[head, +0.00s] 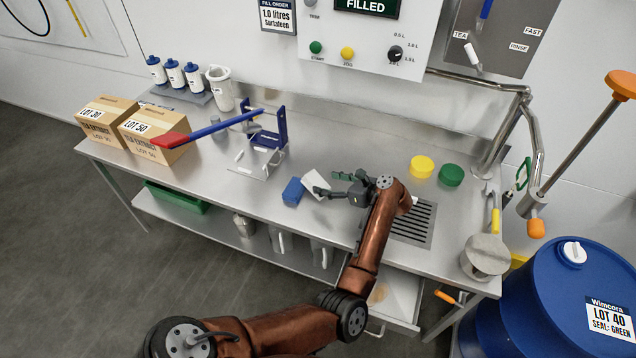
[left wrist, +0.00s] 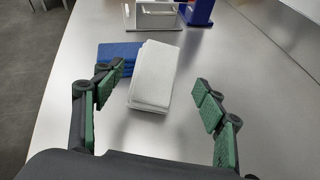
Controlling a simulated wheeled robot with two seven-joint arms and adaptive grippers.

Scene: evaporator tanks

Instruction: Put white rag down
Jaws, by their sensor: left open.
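The white rag (head: 314,184) is a flat, folded rectangle at the middle of the steel bench. It also shows in the left wrist view (left wrist: 154,72), where it overlaps a blue folded cloth (left wrist: 119,55). The blue cloth is just left of it in the head view (head: 293,191). I cannot tell whether the rag lies flat or leans on the blue cloth. My left gripper (head: 327,184) is open, its green-padded fingers spread at the rag's near end, with gaps beside the rag in the left wrist view (left wrist: 156,84). My right gripper is out of view.
A blue-and-steel lever press (head: 268,138) stands left of the cloths. Cartons (head: 155,128) and white bottles (head: 174,74) fill the left end.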

